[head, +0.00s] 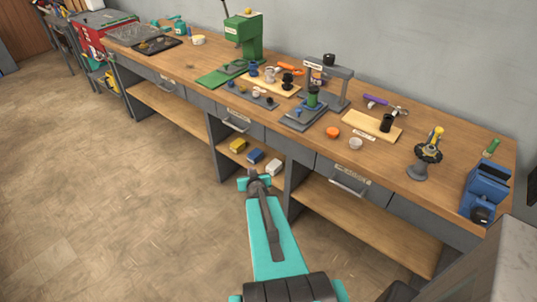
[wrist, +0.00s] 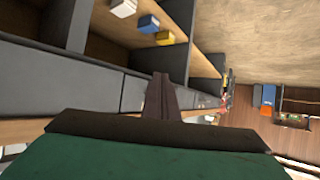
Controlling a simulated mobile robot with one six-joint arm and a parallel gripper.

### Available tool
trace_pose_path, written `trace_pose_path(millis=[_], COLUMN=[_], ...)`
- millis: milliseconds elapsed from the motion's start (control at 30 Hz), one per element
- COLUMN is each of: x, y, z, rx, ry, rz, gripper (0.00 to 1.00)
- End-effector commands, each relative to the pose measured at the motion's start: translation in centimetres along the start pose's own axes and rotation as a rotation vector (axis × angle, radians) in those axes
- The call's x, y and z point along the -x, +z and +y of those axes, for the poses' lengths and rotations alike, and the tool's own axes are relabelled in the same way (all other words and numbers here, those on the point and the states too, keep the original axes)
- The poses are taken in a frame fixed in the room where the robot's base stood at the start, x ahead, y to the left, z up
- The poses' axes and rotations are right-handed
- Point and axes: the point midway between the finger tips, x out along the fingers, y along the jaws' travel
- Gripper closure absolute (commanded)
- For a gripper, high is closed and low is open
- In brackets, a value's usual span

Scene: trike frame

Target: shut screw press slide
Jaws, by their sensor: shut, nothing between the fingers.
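The grey screw press (head: 342,78) stands on the workbench, right of centre in the head view, with a black knob on its top. A grey slide plate (head: 296,120) reaches out from its front toward the bench's near edge. A dark and green cylindrical piece (head: 312,98) stands on the plate. My gripper (head: 252,174) is in front of the bench, below the benchtop and apart from the press. Its fingers are together and empty; they also show in the wrist view (wrist: 160,92). The press is not in the wrist view.
A green press (head: 246,38) stands further left on the bench. Small parts on boards, an orange disc (head: 332,132) and a white cup (head: 355,143) lie around the slide. Drawers with handles (head: 235,123) and open shelves (head: 370,213) are below. The floor at left is clear.

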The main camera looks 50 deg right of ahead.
Motion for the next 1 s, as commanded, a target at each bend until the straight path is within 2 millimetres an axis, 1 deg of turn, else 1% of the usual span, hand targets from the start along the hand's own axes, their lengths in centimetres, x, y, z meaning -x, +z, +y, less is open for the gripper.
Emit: trace_pose_path(millis=[33, 167, 200, 267, 300, 467, 500, 567, 600, 667, 700, 767, 800, 867, 900, 967, 1000], x=[-0.1, 0.4, 0.7, 1.2, 1.7, 4.3, 5.1, 6.5, 7.4, 9.0, 10.1, 11.9, 13.2, 15.2, 16.5, 18.6, 20.1], y=[1.8, 6.6, 8.1, 10.4, 12.0, 18.2, 19.7, 22.0, 23.5, 25.7, 27.1, 29.1, 30.4, 32.3, 33.5, 35.2, 36.3], z=[-1.6, -4.9, -5.9, -7.3, -8.2, -11.5, -12.3, -13.4, -14.0, -14.9, -15.5, -16.2, -16.7, -17.2, -17.6, -17.9, -18.2], rx=[0.014, 0.055, 0.07, 0.093, 0.111, 0.189, 0.212, 0.245, 0.268, 0.306, 0.33, 0.369, 0.397, 0.439, 0.466, 0.51, 0.541], ry=[-0.007, -0.012, -0.014, -0.018, -0.021, -0.039, -0.045, -0.055, -0.061, -0.072, -0.081, -0.094, -0.103, -0.118, -0.127, -0.143, -0.154], rz=[-0.046, -0.179, -0.222, -0.287, -0.332, -0.515, -0.562, -0.631, -0.679, -0.75, -0.796, -0.867, -0.915, -0.986, -1.034, -1.105, -1.153], gripper=[1.0, 1.0, 1.0, 1.0, 1.0, 1.0, 1.0, 1.0, 1.0, 1.0, 1.0, 1.0, 1.0, 1.0, 1.0, 1.0, 1.0])
